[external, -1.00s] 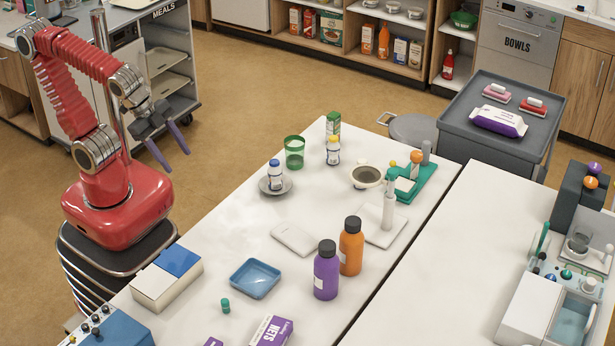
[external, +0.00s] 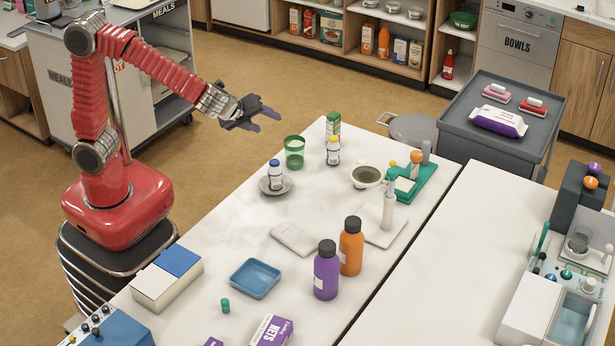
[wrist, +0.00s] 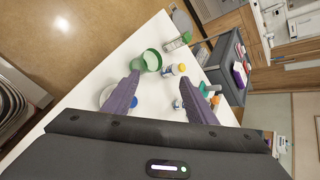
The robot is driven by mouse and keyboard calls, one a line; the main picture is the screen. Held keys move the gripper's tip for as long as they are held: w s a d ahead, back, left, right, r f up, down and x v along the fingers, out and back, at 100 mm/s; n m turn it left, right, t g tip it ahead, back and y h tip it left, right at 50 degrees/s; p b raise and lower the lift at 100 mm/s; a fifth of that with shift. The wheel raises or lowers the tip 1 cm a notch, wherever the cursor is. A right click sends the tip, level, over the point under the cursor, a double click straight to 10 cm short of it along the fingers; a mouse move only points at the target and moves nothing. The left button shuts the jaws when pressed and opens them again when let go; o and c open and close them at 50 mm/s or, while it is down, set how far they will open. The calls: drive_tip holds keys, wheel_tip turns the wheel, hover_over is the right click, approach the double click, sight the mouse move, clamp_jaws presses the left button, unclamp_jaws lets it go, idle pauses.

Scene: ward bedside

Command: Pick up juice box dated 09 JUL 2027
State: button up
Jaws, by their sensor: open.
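A small green-and-white carton (external: 333,124) stands at the far corner of the white table. It may be the juice box, but I can read no date on it. It also shows in the wrist view (wrist: 178,42), beyond the fingers. My gripper (external: 271,120) is open and empty, raised up and left of the carton, off the table's left edge in the picture. In the wrist view its two purple fingers (wrist: 169,86) are spread apart, with a green cup (wrist: 151,60) just past the left fingertip.
The green cup (external: 294,153) and a yellow-capped bottle (external: 333,152) stand near the carton. A blue-capped bottle (external: 275,174) stands on a saucer. A bowl (external: 366,178), an orange bottle (external: 350,247) and a purple bottle (external: 326,272) stand nearer. A grey cart (external: 480,145) is beyond the table.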

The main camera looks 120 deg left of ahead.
drive_tip(key=w+a+f+m+y, duration=0.1)
drive_tip(key=w+a+f+m, duration=0.1)
drive_tip(key=a, duration=0.4)
drive_tip(key=w+a+f+m+y, duration=0.1)
drive_tip(key=a+f+m, duration=0.15)
drive_tip(key=a, duration=0.35)
drive_tip(key=m+y, duration=0.2)
drive_tip(key=m, duration=0.3)
approach(332, 116)
drive_tip(key=v, duration=0.2)
drive_tip(key=shift+w+d+r+n, duration=0.2)
drive_tip(key=shift+d+r+n, duration=0.05)
drive_tip(key=shift+h, duration=0.3)
drive_tip(key=x, duration=0.8)
drive_tip(key=shift+s, duration=0.1)
drive_tip(key=shift+a+f, duration=0.1)
drive_tip(key=shift+a, duration=0.15)
drive_tip(key=shift+x, duration=2.6)
drive_tip(key=shift+s, duration=0.15)
drive_tip(key=shift+c, duration=0.7)
